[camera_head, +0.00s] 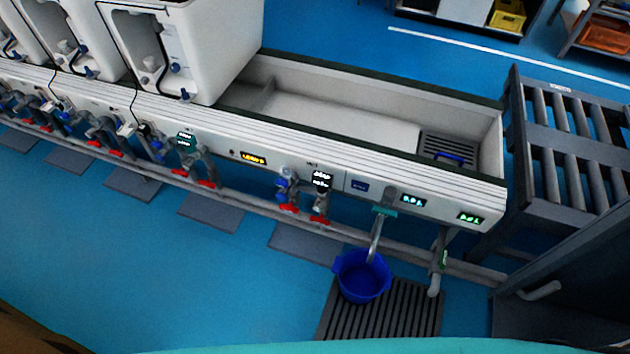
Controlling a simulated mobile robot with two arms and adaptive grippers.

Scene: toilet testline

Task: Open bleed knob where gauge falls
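A long white test bench (400,183) runs from upper left to right. Its front carries small lit displays: a yellow one (253,158), a black one with white text (321,181), a cyan one (412,200) and a green one (470,218). Their readings are too small to tell, so I cannot tell which gauge falls. Below the black display are red handles (288,207) and (320,219), with a blue fitting (283,184) at the left one. More red handles (207,183) sit further left. I cannot tell which fitting is the bleed knob. Neither gripper is in view.
A blue bucket (362,278) stands on a dark slatted grate (385,320) under a grey pipe (376,238). White toilets (200,45) stand on the bench's left part. A grey roller rack (570,125) is at the right. The blue floor (120,240) in front is mostly clear.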

